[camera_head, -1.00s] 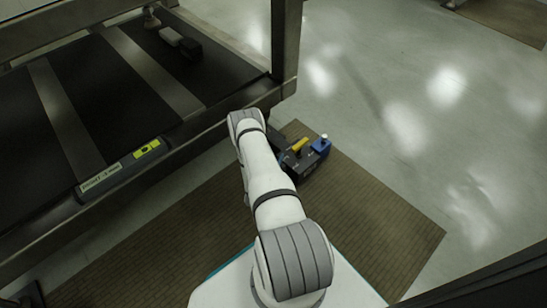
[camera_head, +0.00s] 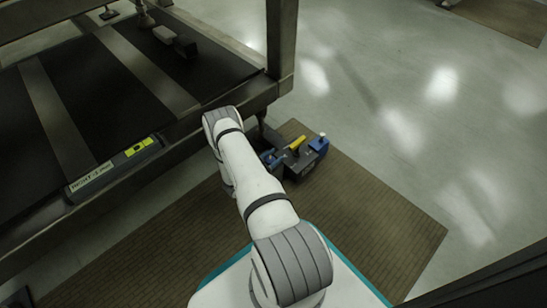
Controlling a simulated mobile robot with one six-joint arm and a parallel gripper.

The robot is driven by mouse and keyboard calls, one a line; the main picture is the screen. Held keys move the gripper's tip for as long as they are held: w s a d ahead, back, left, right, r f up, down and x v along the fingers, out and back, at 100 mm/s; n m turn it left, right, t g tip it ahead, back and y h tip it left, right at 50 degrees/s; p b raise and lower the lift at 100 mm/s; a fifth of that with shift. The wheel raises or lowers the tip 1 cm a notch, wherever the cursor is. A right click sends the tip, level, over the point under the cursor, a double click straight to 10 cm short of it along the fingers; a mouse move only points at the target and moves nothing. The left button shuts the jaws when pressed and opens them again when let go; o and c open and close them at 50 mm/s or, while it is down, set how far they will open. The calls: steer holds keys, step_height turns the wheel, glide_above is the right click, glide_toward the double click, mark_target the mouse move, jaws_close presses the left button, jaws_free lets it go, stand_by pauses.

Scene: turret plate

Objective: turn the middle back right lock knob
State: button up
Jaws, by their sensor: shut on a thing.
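My white arm (camera_head: 250,190) rises from the bottom middle of the head view and bends at a joint beside the front edge of the dark bench-like frame (camera_head: 225,205). My gripper is not visible; the arm's far end is hidden behind its own links or the frame. I cannot make out the middle back right lock knob. Small metal fittings (camera_head: 145,14) show at the top of the dark surface, but I cannot tell what they are.
A grey bar with a yellow-green label (camera_head: 140,148) runs along the frame's front edge. A dark caddy (camera_head: 300,168) with blue and yellow items stands on the brown mat (camera_head: 380,215). A dark post (camera_head: 281,50) stands at the frame's right corner. The floor at right is open.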

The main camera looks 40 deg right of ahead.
steer(key=o, duration=1)
steer(key=a+p, duration=0.1)
steer(key=a, duration=0.4)
steer(key=a+p, duration=0.1)
steer(key=a, duration=0.1)
steer(key=shift+s+a+p, duration=0.25)
steer(key=shift+a+p, duration=0.1)
steer(key=shift+a, duration=0.05)
